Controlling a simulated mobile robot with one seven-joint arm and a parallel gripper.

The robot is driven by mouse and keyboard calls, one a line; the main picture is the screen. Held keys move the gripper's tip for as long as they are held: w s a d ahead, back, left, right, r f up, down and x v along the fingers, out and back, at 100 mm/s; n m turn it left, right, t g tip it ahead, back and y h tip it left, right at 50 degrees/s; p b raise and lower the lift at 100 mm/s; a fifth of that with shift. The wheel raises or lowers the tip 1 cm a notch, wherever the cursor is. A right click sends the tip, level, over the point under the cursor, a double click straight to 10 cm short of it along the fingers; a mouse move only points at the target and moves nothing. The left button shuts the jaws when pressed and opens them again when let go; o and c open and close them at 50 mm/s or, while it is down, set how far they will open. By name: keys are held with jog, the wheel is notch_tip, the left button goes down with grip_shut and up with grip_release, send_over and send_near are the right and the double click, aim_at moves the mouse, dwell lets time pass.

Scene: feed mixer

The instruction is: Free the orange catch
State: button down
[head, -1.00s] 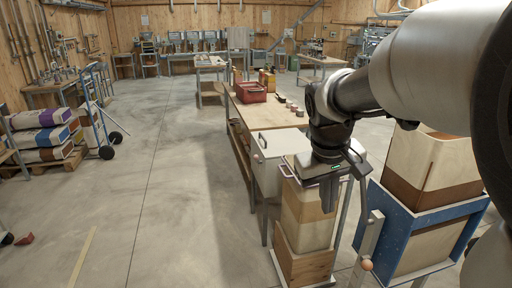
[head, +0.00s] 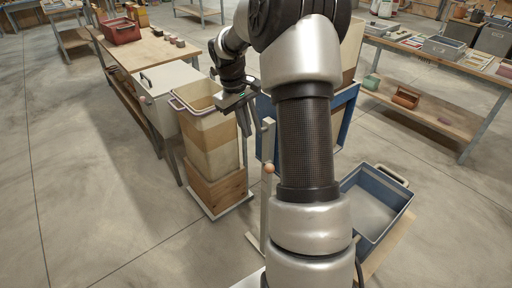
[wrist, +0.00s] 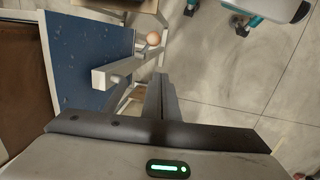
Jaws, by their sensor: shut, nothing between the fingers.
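A small orange ball knob (head: 269,168) sits on the side of an upright grey post (head: 265,205); I take it for the orange catch. In the wrist view the orange knob (wrist: 153,38) lies beyond my fingertips, beside a pale square bar (wrist: 115,74). My gripper (head: 247,131) is shut and empty, fingers pointing down. It is just left of the post's top and above the knob's height. In the wrist view my gripper (wrist: 160,80) shows its fingers together, apart from the knob. How the knob is fixed is too small to tell.
A tall cream and wood container (head: 208,140) stands left of the post. A blue frame (head: 345,110) is behind it. A blue bin (head: 375,215) stands at right, partly behind my arm. A workbench (head: 150,50) runs at far left. The floor at front left is clear.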

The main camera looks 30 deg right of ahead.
jog(key=s+d+f, duration=0.1)
jog(key=d+f, duration=0.1)
jog(key=f, duration=0.4)
jog(key=s+d+f, duration=0.1)
jog(key=s+f, duration=0.1)
jog(key=f, duration=0.3)
jog(key=shift+d+f, duration=0.35)
jog(key=shift+d, duration=0.05)
jog(key=shift+s+f, duration=0.1)
jog(key=shift+s+t+b, duration=0.25)
jog(key=shift+t+b, duration=0.15)
